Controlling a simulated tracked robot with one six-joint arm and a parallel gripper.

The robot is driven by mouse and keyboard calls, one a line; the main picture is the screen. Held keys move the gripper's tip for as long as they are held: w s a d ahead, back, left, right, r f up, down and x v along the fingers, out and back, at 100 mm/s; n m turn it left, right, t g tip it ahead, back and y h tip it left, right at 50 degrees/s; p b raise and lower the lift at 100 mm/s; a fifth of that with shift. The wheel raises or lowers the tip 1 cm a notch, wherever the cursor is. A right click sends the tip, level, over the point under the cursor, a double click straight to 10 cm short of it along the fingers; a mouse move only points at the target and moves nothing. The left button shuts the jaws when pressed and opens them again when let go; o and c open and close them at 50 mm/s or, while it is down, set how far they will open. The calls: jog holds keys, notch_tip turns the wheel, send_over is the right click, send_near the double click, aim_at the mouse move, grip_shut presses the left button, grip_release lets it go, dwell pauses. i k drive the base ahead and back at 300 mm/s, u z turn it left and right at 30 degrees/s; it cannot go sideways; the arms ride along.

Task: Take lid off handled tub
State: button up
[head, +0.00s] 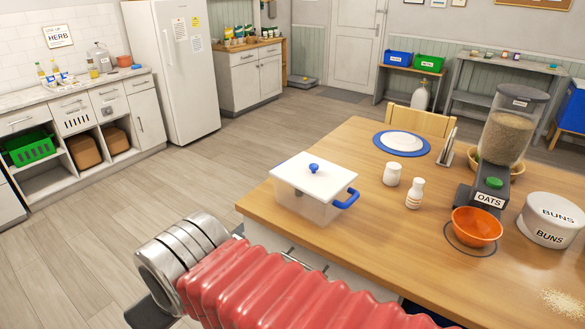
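The handled tub (305,205) is a clear, see-through box with a blue handle (347,199) on its right side. It stands upright near the left corner of the wooden table. Its flat white lid (327,181) lies on top and covers the opening; a blue knob (314,168) rises from the lid's middle. The tub looks empty through its wall. My red ribbed arm with metal rings crosses the bottom of the head view, in front of and below the tub. I cannot make out my gripper's fingers.
On the table (365,262), a white jar (392,174) and a shaker (414,193) stand right of the tub. Farther right are an oats dispenser (512,130), an orange bowl (476,227) and a buns tin (551,222). A plate (404,141) lies behind.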

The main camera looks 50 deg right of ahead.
aim_at(322, 180)
jog(key=i, duration=1.25)
jog(key=z, duration=1.35)
